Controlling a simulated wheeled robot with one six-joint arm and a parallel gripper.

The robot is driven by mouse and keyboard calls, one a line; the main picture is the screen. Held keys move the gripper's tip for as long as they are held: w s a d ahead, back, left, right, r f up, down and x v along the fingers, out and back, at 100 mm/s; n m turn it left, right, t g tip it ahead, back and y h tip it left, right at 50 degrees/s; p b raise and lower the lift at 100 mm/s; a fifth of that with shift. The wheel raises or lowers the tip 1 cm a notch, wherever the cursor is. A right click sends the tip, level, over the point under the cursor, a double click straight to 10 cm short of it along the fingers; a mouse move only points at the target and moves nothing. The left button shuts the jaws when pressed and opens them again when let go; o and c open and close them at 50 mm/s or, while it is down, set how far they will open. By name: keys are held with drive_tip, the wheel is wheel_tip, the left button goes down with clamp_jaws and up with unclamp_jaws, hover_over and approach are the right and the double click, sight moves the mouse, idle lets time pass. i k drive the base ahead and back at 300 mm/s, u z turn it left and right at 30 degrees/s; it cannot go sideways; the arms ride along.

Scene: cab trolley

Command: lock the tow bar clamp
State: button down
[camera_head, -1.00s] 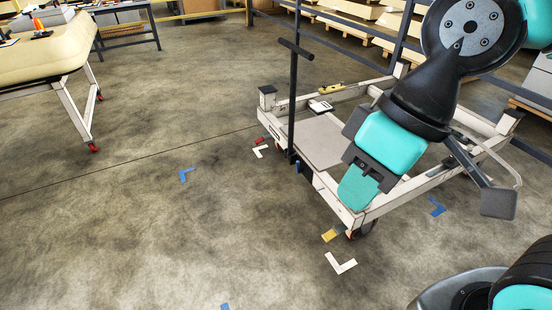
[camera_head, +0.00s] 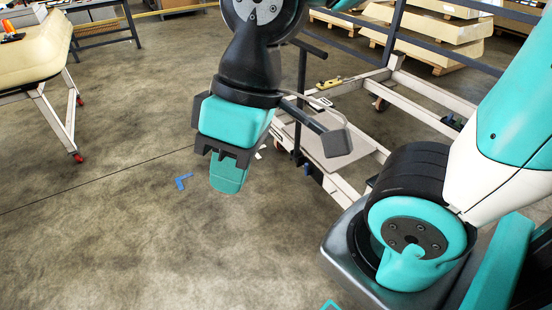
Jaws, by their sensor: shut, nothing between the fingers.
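The white-framed trolley (camera_head: 440,96) stands at the right, partly hidden behind my arm. Its dark tow bar (camera_head: 302,70) stands upright with a crosswise handle (camera_head: 309,45) on top. The foot of the bar is near the trolley's near end, with a small blue part (camera_head: 307,168) beside it. I cannot tell which part there is the clamp or how it is set. My gripper (camera_head: 228,180) points down, left of the tow bar and in front of it in the picture. Its teal fingers are shut and empty, apart from the bar.
A yellow and dark item (camera_head: 328,83) lies on the trolley frame. A cream-topped table (camera_head: 28,50) stands at the far left. Blue tape (camera_head: 183,181) marks the floor. Pallets (camera_head: 440,40) and rails are at the back.

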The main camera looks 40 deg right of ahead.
sight(307, 174)
drive_tip(key=z, duration=0.05)
drive_tip(key=i, duration=0.7)
drive_tip(key=z, duration=0.7)
drive_tip(key=i, duration=0.45)
drive_tip(key=z, duration=0.25)
